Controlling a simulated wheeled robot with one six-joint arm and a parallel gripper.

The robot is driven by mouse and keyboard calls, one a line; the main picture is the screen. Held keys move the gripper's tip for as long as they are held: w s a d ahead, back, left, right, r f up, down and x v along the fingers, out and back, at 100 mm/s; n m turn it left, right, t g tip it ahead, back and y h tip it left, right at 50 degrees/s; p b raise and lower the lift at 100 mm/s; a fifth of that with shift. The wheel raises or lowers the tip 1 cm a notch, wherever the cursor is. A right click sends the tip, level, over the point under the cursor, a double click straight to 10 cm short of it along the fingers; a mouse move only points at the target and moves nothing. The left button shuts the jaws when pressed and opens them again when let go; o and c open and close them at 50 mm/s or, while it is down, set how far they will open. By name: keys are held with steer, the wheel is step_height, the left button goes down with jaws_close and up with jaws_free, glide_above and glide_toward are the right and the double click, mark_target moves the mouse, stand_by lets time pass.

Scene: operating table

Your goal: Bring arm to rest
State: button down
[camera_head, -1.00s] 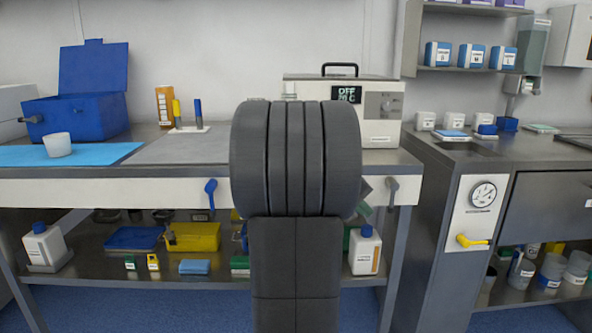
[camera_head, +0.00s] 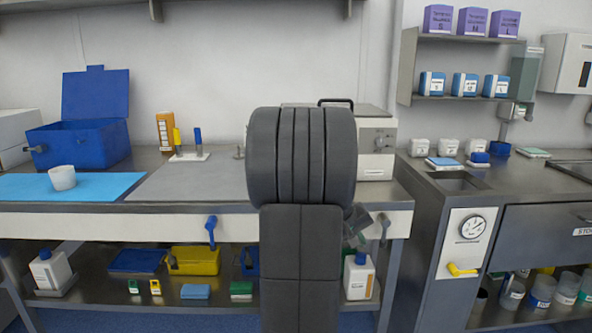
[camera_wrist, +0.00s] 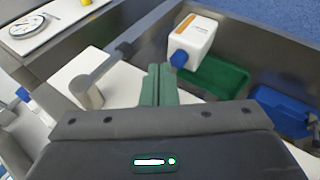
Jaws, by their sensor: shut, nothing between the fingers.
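My arm stands in front of the bench in the head view, its dark rounded joint and upright link filling the middle. My gripper (camera_wrist: 159,70) shows in the wrist view as two greenish fingers lying together, shut and empty. The fingers are over the white drawer front, beside a grey handle (camera_wrist: 92,88). In the head view only a small part of the gripper (camera_head: 356,224) shows to the right of my arm, near the drawer front; the rest is hidden behind the arm.
A white bottle with a blue cap (camera_wrist: 192,40) stands on the lower shelf, beyond the fingers in the wrist view. A blue box (camera_head: 78,140), a white cup (camera_head: 62,178) and a white machine (camera_head: 376,150) are on the bench. A grey cabinet (camera_head: 430,255) stands at the right.

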steer(key=shift+r+p, duration=0.4)
steer(key=shift+p, duration=0.4)
steer(key=r+y+p, duration=0.1)
steer(key=r+p, duration=0.1)
steer(key=p, duration=0.4)
steer(key=r+m+y+p, duration=0.1)
steer(key=y+p, duration=0.1)
steer(key=p, duration=0.4)
steer(key=d+r+y+p, duration=0.1)
steer(key=r+p, duration=0.1)
steer(key=p, duration=0.4)
steer(key=shift+r+m+p, duration=0.35)
steer(key=shift+m, duration=0.05)
steer(key=shift+y, duration=0.3)
steer(key=shift+f+b, duration=0.4)
steer(key=shift+b, duration=0.2)
steer(key=f+h+b, duration=0.1)
steer(key=f+b, duration=0.1)
steer(key=b, duration=0.4)
steer(key=f+n+h+b, duration=0.1)
steer(key=b, duration=0.5)
steer(key=a+f+h+b, duration=0.1)
steer(key=f+b, duration=0.1)
steer(key=b, duration=0.3)
steer(key=shift+w+f+n+h+b, duration=0.1)
steer(key=shift+f+n+h+b, duration=0.2)
steer(key=shift+f+h+b, duration=0.1)
